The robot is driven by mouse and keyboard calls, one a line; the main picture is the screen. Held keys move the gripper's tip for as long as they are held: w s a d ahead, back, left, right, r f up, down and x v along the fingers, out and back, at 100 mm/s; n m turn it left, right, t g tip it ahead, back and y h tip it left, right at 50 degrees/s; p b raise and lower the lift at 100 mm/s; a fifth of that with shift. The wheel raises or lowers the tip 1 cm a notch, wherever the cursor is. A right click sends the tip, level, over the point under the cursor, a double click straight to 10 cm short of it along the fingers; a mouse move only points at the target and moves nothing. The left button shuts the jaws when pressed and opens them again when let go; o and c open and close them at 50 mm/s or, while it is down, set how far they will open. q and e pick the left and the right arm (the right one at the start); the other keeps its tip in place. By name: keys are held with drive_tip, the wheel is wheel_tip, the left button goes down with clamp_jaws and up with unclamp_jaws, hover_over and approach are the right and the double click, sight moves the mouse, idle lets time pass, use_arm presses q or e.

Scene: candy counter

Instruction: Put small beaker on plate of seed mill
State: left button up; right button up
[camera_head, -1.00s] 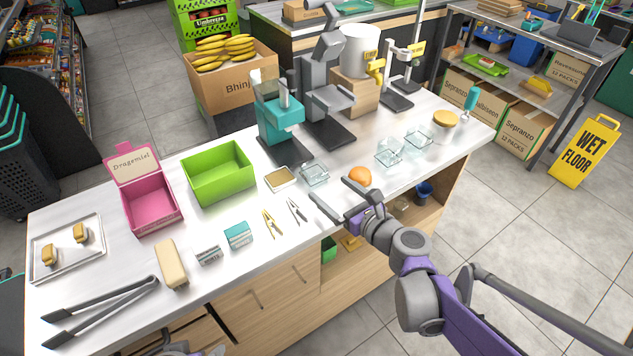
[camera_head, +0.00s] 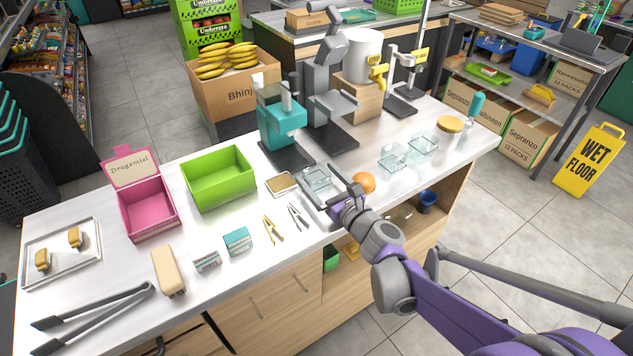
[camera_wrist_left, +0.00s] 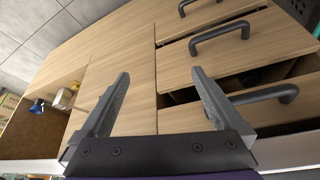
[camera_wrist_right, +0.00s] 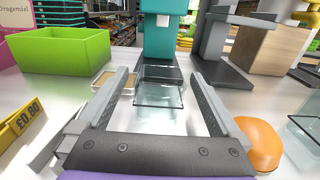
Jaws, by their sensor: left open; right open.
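A small clear glass beaker (camera_head: 316,179) with a square shape stands on the white counter, in front of a teal machine (camera_head: 283,122) with a dark base plate (camera_head: 287,152). A grey machine (camera_head: 324,90) with its own dark base stands beside it; I cannot tell for sure which is the seed mill. My right gripper (camera_wrist_right: 158,76) is open, its fingers on either side of the beaker (camera_wrist_right: 158,94) in the right wrist view. I cannot tell whether they touch it. My left gripper (camera_wrist_left: 158,73) is open and empty, facing the wooden drawers below the counter.
Two more glass containers, one (camera_head: 392,158) and another (camera_head: 423,144), stand farther right.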

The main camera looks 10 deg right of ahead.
drive_tip(key=shift+x, duration=0.8)
drive_tip(key=c, duration=1.5)
drive_tip(key=shift+o, duration=0.2)
wheel_tip(320, 180, up, 9)
drive_tip(key=p, duration=0.2)
drive_tip(key=s+f, duration=0.1)
drive_tip(key=f, duration=0.1)
drive_tip(key=s+d+f+b, duration=0.1)
drive_tip(key=s+f, duration=0.2)
drive_tip(key=s, duration=0.1)
drive_tip(key=shift+d+f, duration=0.4)
drive_tip(key=x, duration=1.3)
drive_tip(key=shift+w+a+f+b, duration=0.15)
drive_tip(key=shift+w+b, duration=0.15)
drive_tip(key=shift+w, duration=0.05)
drive_tip(key=x, duration=0.2)
drive_tip(key=shift+w+a, duration=0.15)
drive_tip(key=shift+w, duration=0.15)
drive_tip(key=shift+w+a+f, duration=0.15)
drive_tip(key=shift+w+f, duration=0.35)
drive_tip(key=shift+f, duration=0.2)
drive_tip(key=shift+s, duration=0.1)
